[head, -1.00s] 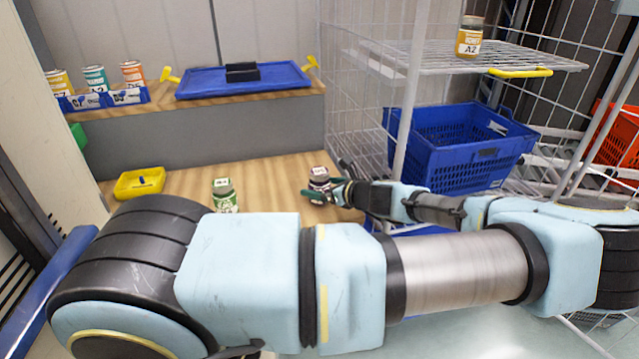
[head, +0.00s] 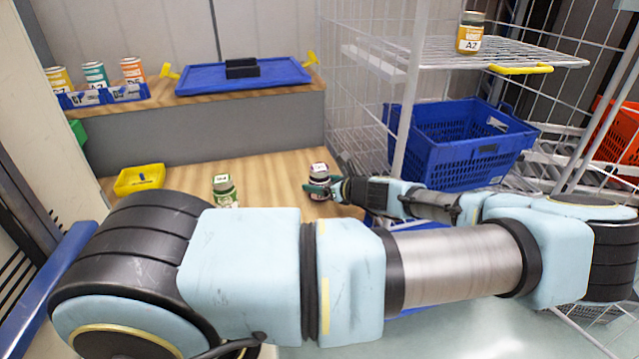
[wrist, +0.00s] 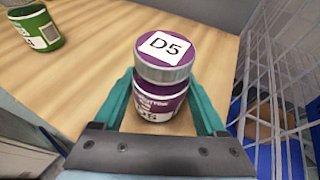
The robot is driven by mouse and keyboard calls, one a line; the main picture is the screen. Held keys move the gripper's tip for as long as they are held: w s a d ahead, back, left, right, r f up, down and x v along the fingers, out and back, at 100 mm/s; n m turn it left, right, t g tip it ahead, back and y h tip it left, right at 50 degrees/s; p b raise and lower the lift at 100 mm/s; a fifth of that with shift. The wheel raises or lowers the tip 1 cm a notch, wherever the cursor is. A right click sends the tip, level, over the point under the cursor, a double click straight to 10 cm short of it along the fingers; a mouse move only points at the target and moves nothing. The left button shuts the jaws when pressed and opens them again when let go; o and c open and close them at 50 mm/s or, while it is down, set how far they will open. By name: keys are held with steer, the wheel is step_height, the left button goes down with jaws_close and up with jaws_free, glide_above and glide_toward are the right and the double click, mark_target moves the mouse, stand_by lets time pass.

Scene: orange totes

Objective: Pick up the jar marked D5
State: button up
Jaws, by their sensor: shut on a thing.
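The jar marked D5 (wrist: 163,85) is purple with a white label on its lid, and it stands upright between the fingers in the wrist view. In the head view the jar (head: 319,182) is small, on the wooden surface near its right end. My gripper (wrist: 163,112) is shut on the jar, with one teal finger on each side of its body. In the head view my gripper (head: 318,187) reaches the jar from the right.
A green jar (head: 224,191) stands left of the D5 jar, also in the wrist view (wrist: 36,26). A yellow tray (head: 139,180) is farther left. A wire rack (head: 365,110) with a blue crate (head: 455,150) is close on the right. Bare wood lies between the jars.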

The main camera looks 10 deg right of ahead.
jaws_close()
steer(key=shift+r, duration=0.1)
